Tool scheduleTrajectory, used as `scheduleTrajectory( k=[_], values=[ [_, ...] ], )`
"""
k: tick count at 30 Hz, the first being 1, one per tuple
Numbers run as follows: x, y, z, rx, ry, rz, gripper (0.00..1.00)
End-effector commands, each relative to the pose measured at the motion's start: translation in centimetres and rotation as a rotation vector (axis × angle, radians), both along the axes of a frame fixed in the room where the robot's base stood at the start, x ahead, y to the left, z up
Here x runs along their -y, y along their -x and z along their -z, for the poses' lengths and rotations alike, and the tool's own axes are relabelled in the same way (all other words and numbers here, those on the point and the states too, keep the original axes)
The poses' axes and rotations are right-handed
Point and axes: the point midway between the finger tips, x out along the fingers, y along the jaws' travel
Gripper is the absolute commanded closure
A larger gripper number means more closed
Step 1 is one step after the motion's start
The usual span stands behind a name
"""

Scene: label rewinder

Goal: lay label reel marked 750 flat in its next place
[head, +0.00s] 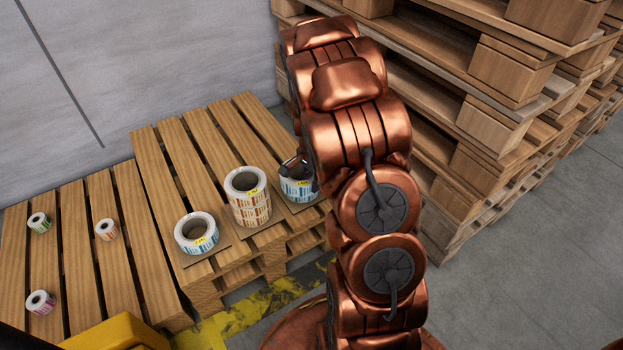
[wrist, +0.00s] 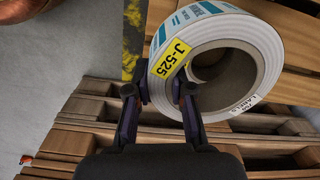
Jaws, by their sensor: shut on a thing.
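A white label reel with blue print and a yellow J-525 tag (wrist: 205,50) fills the upper right of the wrist view. A small white tag on its lower edge reads LABELS, with a number too small to read surely. My gripper (wrist: 160,92) is shut on the reel's wall, one finger outside and one in the core. In the head view, this reel (head: 298,188) is at the right end of the pallet, partly hidden by my arm. My gripper (head: 292,165) is at its top left edge. I cannot tell whether the reel touches the sheet below.
A stack of orange-printed reels (head: 250,207) stands just left of the held reel. A single blue-printed reel (head: 196,236) lies flat farther left. Several small reels (head: 106,229) sit on the left pallet (head: 82,250). Tall stacked pallets (head: 460,120) stand behind my arm.

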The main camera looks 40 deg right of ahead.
Motion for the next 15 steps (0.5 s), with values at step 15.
scheduleTrajectory(
  k=[15],
  values=[
    [3.3,-4.4,0.5,0.001,0.001,0.002,1.0]
  ],
)
